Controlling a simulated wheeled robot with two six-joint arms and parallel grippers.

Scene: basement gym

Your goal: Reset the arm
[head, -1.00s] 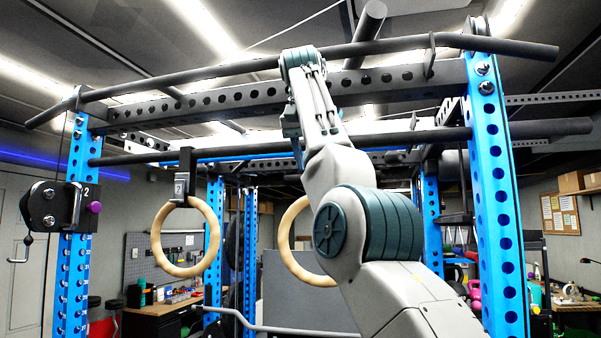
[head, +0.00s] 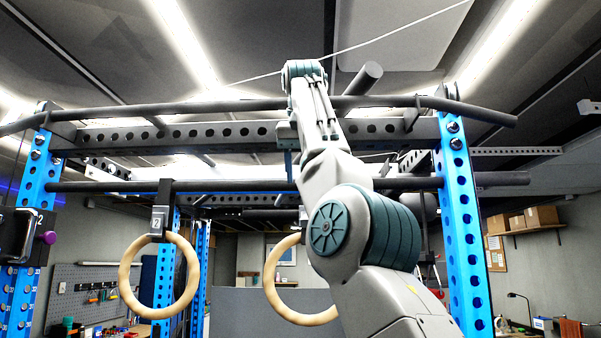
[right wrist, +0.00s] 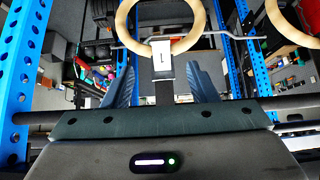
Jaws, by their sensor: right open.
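My right arm (head: 340,225) rises from the lower right of the head view and bends over near the top. Its gripper is mostly hidden behind the arm there. In the right wrist view my right gripper (right wrist: 160,69) is open, its two dark blue-grey fingers apart. A black strap with a white tag (right wrist: 162,57) shows between the fingers; I cannot tell whether they touch it. The fingers hold nothing that I can see. A wooden ring (right wrist: 160,48) is beyond them. My left gripper is not in view.
A blue rack upright (head: 461,220) stands right of the arm, with dark crossbars (head: 240,186) running behind and around it. One wooden ring (head: 124,280) hangs at left. Another ring (head: 271,285) hangs partly hidden by the arm. Shelves with boxes (head: 541,216) are far right.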

